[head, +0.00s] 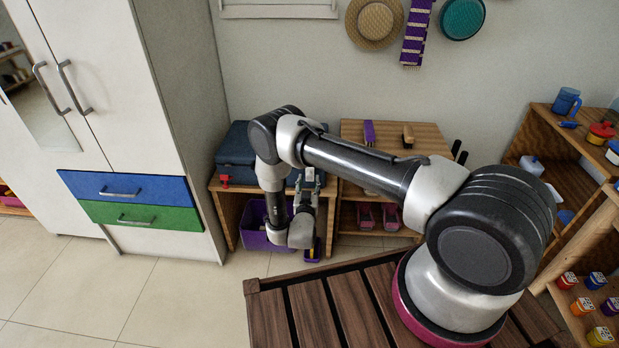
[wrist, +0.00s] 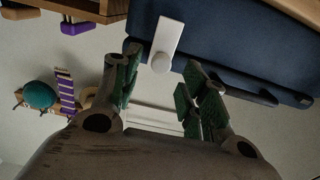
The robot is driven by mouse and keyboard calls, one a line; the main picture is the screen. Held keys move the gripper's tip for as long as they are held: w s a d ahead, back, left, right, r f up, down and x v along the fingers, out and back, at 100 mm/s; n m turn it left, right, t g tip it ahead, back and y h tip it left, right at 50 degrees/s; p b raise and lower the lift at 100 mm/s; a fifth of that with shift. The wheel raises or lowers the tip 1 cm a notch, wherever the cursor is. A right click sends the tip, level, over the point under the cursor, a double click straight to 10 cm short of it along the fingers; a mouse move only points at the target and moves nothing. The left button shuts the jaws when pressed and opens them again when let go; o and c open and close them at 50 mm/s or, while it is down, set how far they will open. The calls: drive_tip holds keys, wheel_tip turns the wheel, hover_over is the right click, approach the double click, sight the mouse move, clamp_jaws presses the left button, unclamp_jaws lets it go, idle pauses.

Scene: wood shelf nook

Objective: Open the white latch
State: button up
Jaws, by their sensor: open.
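The white latch (wrist: 166,42) is a flat white plate with a rounded knob on the front of a dark blue case. In the wrist view it sits at top centre, just beyond my fingertips and between them in the picture. My gripper (wrist: 160,85) is open, its green-padded fingers apart with nothing between them. No contact with the latch shows. In the head view the blue case (head: 236,155) stands on a wooden shelf, and my gripper (head: 307,180) is at its right side.
A red latch (head: 224,180) shows on the case's left. A purple bin (head: 256,232) is in the shelf below. Brushes (head: 369,133) lie on the wooden shelf (head: 425,132) to the right. A white wardrobe (head: 110,80) stands left, and a slatted wooden surface (head: 318,312) lies in front.

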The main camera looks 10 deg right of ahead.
sight(309, 177)
drive_tip(key=shift+x, duration=2.35)
clamp_jaws()
